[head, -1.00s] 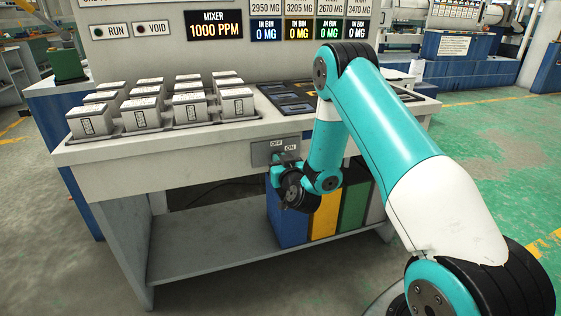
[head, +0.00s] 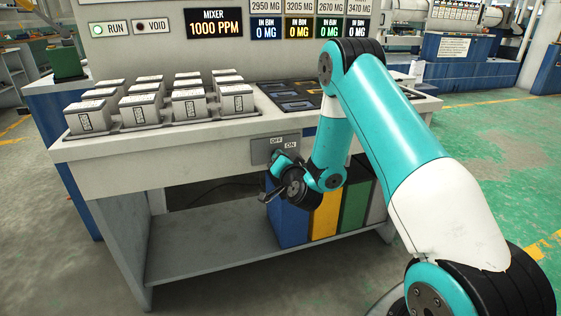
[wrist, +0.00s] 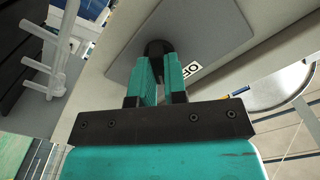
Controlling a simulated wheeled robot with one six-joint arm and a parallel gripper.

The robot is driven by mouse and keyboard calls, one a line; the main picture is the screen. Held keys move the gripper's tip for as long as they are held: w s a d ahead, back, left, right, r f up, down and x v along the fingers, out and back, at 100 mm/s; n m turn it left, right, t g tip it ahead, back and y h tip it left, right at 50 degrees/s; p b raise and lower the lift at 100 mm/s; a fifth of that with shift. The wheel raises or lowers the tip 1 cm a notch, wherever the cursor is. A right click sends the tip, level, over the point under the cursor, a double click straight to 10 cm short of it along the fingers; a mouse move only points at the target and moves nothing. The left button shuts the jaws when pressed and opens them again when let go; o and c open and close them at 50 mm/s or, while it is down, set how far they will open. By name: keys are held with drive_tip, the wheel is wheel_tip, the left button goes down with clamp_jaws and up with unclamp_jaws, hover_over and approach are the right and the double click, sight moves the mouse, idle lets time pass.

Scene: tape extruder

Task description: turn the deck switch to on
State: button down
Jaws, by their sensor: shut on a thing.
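The deck switch is a grey plate (head: 260,152) on the front of the white deck, with OFF and ON labels at its upper right in the head view. In the wrist view the plate (wrist: 205,30) carries a round black knob (wrist: 156,47), and part of the OFF label shows to the right of it. My gripper (wrist: 158,62) is shut on the knob, one teal finger on each side. In the head view my gripper (head: 280,162) is at the plate, and my wrist hides the knob. The knob's exact pointing direction is hidden.
Several white cartridges (head: 140,110) stand in rows on the deck. Coloured bins (head: 290,215) stand under it, close below my wrist. A RUN lamp (head: 97,30) glows bright beside a VOID lamp (head: 140,28).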

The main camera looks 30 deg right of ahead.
drive_tip(key=shift+f+m+b, duration=0.15)
drive_tip(key=shift+m+b, duration=0.35)
drive_tip(key=shift+m, duration=1.7)
drive_tip(key=shift+s, duration=0.1)
drive_tip(key=c, duration=1.2)
unclamp_jaws()
drive_tip(key=shift+o, duration=0.2)
